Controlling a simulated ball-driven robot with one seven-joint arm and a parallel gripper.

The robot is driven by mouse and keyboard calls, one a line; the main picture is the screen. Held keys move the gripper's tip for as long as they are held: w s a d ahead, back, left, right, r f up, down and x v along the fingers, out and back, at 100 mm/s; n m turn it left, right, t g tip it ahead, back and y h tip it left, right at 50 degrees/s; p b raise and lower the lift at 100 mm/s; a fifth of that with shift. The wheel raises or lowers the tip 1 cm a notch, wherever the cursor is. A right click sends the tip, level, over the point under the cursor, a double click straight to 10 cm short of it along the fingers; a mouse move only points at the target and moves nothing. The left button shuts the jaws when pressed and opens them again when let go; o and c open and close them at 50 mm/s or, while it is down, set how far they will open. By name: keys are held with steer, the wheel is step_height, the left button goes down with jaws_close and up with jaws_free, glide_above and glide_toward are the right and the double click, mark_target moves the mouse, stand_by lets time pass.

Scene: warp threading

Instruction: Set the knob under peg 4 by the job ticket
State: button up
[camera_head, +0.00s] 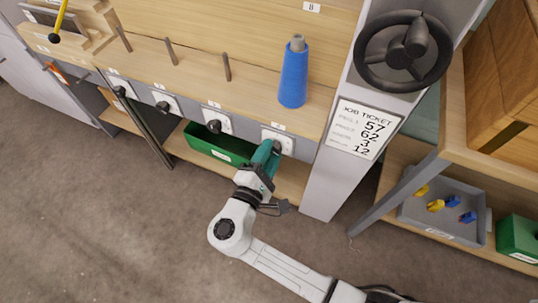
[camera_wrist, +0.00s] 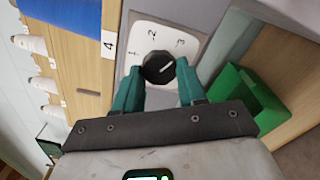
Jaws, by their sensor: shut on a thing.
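The knob (camera_wrist: 157,67) under peg 4 is black and round, on a white dial plate (camera_wrist: 152,32) marked 1, 2 and 3, beside a label reading 4. Its white line points up and right, roughly toward the 3. My gripper (camera_wrist: 158,70) is shut on the knob, with a green finger on each side. In the head view my gripper (camera_head: 268,155) hides most of this knob; the plate (camera_head: 283,140) shows behind it. The job ticket (camera_head: 364,129) shows large numbers 57, 62, 3 and 12; its small row labels are hard to read.
A blue cone (camera_head: 294,75) stands on the last peg of the wooden shelf. Other knobs (camera_head: 214,126) line the panel to the left. A green bin (camera_head: 215,146) sits below. A black handwheel (camera_head: 403,50) is on the grey post. A grey tray (camera_head: 442,207) is at right.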

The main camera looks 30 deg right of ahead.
stand_by(0.4)
steer(key=o, duration=1.1)
steer(key=shift+c, duration=0.2)
steer(key=v, duration=1.1)
steer(key=shift+p, duration=0.45)
